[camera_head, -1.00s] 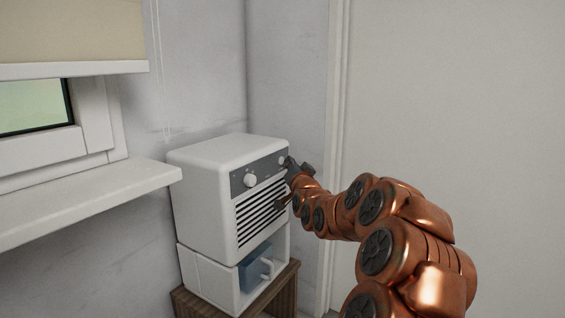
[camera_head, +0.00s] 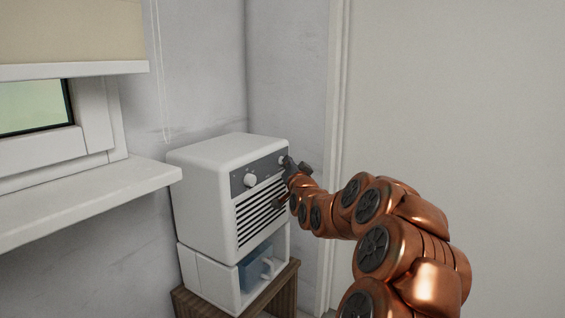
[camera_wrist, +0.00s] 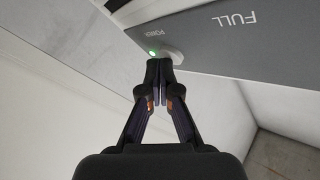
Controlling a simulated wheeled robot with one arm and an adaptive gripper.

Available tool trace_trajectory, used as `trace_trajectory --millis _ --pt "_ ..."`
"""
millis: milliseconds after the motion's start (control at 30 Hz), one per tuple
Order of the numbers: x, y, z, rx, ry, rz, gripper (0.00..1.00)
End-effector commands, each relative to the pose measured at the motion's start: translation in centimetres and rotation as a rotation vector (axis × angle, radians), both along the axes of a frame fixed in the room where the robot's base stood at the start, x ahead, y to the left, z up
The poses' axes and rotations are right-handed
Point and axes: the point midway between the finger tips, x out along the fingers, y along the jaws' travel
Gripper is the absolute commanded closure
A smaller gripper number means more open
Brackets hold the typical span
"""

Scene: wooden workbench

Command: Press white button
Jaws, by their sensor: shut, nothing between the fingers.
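A white boxy appliance (camera_head: 205,185) stands in the corner with a dark grey control panel (camera_head: 262,172) on its front. The white button (camera_wrist: 173,57) is at the panel's edge beside the "POWER" label in the wrist view, with a small green light (camera_wrist: 153,52) next to it. It also shows small at the panel's right end in the head view (camera_head: 282,160). My gripper (camera_wrist: 160,66) is shut and empty. Its fingertips are right at the button and overlap its lower part; I cannot tell whether they touch or press it.
A larger white knob (camera_head: 250,180) sits at the panel's left, above a dark slatted grille (camera_head: 261,211). A blue container (camera_head: 251,271) shows in the lower opening. The appliance stands on a wooden stand (camera_head: 285,290). A white windowsill (camera_head: 90,205) juts out at left; the right side is open.

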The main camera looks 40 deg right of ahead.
Motion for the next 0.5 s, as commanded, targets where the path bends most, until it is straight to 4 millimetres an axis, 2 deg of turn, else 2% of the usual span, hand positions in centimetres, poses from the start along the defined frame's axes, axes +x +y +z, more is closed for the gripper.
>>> trace_trajectory --millis 233,500 --pt "-0.87 -0.31 -0.07 -0.001 -0.001 -0.001 1.00" --pt "-0.92 -0.30 -0.02 0.000 -0.001 -0.001 1.00"
